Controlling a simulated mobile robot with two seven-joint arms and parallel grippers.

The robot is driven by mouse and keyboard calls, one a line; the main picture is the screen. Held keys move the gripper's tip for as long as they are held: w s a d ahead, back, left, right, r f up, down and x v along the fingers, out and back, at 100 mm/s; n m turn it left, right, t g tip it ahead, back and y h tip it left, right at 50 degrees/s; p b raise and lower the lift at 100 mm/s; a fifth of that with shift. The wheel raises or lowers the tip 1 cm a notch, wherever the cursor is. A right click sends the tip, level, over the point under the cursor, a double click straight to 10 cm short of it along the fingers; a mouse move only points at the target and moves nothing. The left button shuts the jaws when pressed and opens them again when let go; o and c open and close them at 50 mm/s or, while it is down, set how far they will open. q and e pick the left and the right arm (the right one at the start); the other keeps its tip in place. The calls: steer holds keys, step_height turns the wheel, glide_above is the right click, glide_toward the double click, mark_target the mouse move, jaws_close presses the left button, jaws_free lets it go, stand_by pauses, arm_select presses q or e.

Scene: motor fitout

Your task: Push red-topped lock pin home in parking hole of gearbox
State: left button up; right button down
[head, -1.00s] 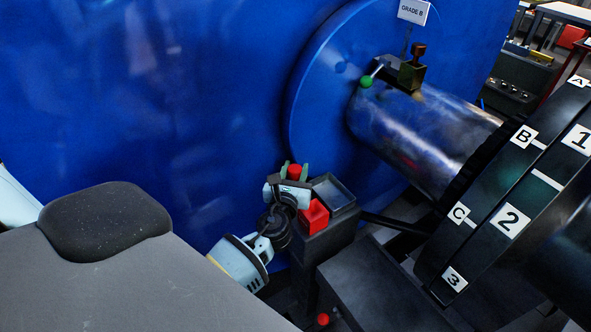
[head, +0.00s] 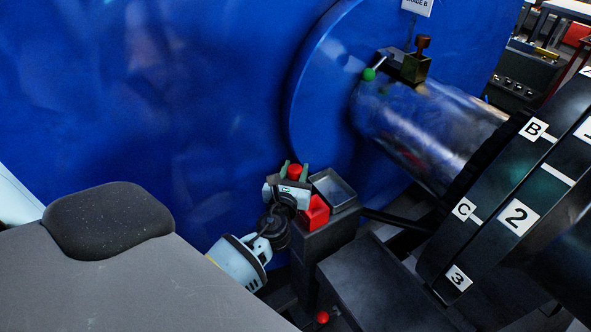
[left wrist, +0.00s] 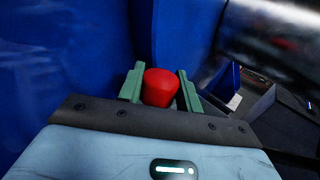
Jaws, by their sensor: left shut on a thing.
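My left gripper (head: 294,170) is shut on the red-topped lock pin (head: 295,173), beside the large blue housing. In the left wrist view the pin's red top (left wrist: 160,87) sits between the two green fingers (left wrist: 160,88). The pin's lower part is hidden, so I cannot tell whether it is in a hole. I cannot make out the parking hole. My right gripper is not in view.
An open dark tray (head: 334,190) and a red block (head: 315,212) are close right of the gripper on a dark stand (head: 325,240). A metal shaft (head: 430,130) and a black marked wheel (head: 500,200) are to the right. The blue housing (head: 180,110) fills the left.

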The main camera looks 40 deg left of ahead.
arm_select(q)
steer(key=o, duration=1.1)
steer(key=shift+o, duration=0.2)
steer(key=shift+s+d+f, duration=0.1)
steer(key=shift+s+d, duration=0.05)
steer(key=shift+s, duration=0.2)
steer(key=v, duration=0.5)
steer(key=shift+s+d, duration=0.1)
steer(key=shift+s, duration=0.15)
steer(key=shift+s+d, duration=0.3)
steer(key=shift+s, duration=0.4)
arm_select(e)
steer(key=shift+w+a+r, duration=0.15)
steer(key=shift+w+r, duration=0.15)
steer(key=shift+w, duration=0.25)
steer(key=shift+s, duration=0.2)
arm_select(q)
steer(key=shift+s, duration=0.1)
